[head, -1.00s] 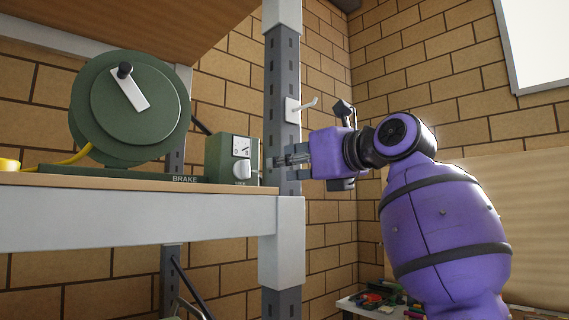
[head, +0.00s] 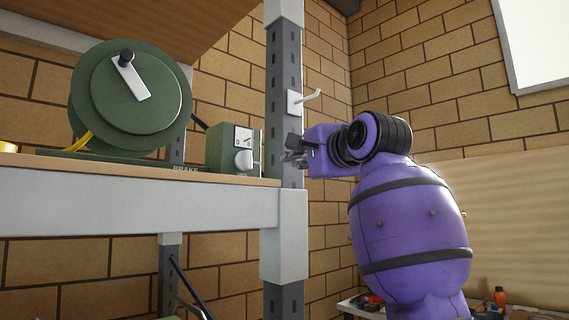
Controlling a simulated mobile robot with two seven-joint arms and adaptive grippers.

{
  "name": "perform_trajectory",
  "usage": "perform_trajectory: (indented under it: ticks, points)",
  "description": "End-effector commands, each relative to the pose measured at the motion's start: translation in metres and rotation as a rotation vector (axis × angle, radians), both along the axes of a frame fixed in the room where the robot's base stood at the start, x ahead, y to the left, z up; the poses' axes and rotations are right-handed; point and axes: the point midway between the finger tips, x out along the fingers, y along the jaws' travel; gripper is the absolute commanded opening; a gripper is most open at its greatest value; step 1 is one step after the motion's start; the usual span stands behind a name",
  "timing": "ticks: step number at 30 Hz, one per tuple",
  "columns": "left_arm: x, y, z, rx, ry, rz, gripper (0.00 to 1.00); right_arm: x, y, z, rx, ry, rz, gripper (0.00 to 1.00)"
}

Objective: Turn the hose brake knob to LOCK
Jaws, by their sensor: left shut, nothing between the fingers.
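The hose brake box is a small green box (head: 216,150) on the shelf. Its front has a white plate with small dark marks (head: 244,137) and a white knob (head: 244,160) below it. The marks are too small to read, so I cannot tell the knob's setting. A green hose reel (head: 125,98) with a white crank stands to its left. My left gripper (head: 287,158) is on the purple arm at the right, shut and empty, just right of the box in front of the grey post. It looks apart from the knob. My right gripper is out of view.
The wooden shelf (head: 100,168) has a thick pale front beam (head: 130,218). A grey upright post (head: 284,90) with a white hook (head: 307,98) stands right of the box. A low bench with loose items (head: 365,303) is at lower right.

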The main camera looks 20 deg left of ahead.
Motion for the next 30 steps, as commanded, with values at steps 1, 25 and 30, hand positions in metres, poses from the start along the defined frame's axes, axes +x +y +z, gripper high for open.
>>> perform_trajectory:
  ticks: [1, 25, 30]
  points:
    - [0.002, 0.006, 0.003, 0.001, -0.001, 0.002, 0.00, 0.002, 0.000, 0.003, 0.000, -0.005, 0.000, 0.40]
    - [0.024, 0.082, 0.004, 0.003, -0.003, 0.002, 0.00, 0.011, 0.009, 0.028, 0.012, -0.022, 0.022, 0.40]
    - [0.022, 0.084, 0.000, 0.003, 0.002, 0.001, 0.00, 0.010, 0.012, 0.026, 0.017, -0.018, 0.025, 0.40]
